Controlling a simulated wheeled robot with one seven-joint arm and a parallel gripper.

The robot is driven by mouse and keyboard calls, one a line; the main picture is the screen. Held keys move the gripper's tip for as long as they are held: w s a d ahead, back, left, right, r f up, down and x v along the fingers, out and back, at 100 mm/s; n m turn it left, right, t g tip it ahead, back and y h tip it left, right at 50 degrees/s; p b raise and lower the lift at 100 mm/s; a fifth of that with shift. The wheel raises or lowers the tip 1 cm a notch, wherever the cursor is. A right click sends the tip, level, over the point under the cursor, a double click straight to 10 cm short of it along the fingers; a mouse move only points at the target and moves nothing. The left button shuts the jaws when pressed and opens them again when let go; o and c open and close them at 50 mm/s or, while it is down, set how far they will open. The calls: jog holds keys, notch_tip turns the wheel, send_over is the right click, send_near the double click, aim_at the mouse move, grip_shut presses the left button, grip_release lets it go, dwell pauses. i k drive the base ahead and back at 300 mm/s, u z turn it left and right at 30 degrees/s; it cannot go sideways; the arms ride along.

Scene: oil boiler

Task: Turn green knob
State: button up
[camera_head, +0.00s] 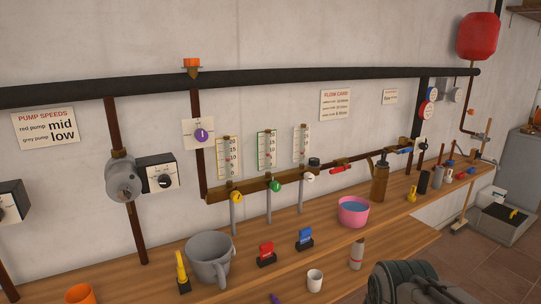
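The green knob (275,186) is a small round knob on the brown manifold bar on the wall, below the middle, green-framed flow gauge (267,151). A yellow knob (236,197) is to its left and a white knob (309,177) to its right, each below its own gauge. A grey pipe runs down below the green knob. A dark, rounded part of my arm shows at the bottom right, well apart from the knob. My gripper's fingers cannot be seen.
Below the manifold, the wooden bench (325,235) holds a grey pot (208,262), red (266,254) and blue (305,239) stands, a pink bowl (353,212) and a white cup (314,281). A brown can (380,183) stands further right. The space directly in front of the green knob looks clear.

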aim_at(275, 186)
jog(key=u, duration=0.1)
jog(key=i, duration=0.9)
jog(key=z, duration=0.7)
